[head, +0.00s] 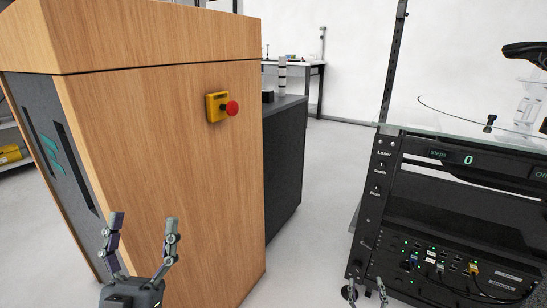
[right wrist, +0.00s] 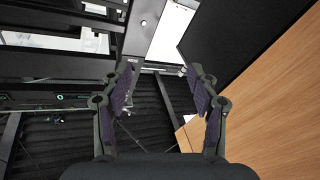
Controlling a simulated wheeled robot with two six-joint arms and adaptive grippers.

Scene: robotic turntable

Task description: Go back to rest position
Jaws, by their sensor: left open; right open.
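My left gripper (head: 143,236) is at the lower left of the head view, in front of the wooden cabinet side. Its two fingers point up and stand apart, with nothing between them. My right gripper (head: 366,290) shows only by its fingertips at the bottom edge of the head view, in front of the black rack. In the right wrist view my right gripper (right wrist: 161,82) has its fingers apart and empty. The rest of the right arm is hidden below the head view.
A wooden cabinet (head: 170,150) with a red emergency button (head: 232,108) on a yellow box stands at left. A black equipment rack (head: 450,220) with cables and a display reading 0 stands at right. Grey floor (head: 315,190) lies open between them. A table (head: 316,69) is behind.

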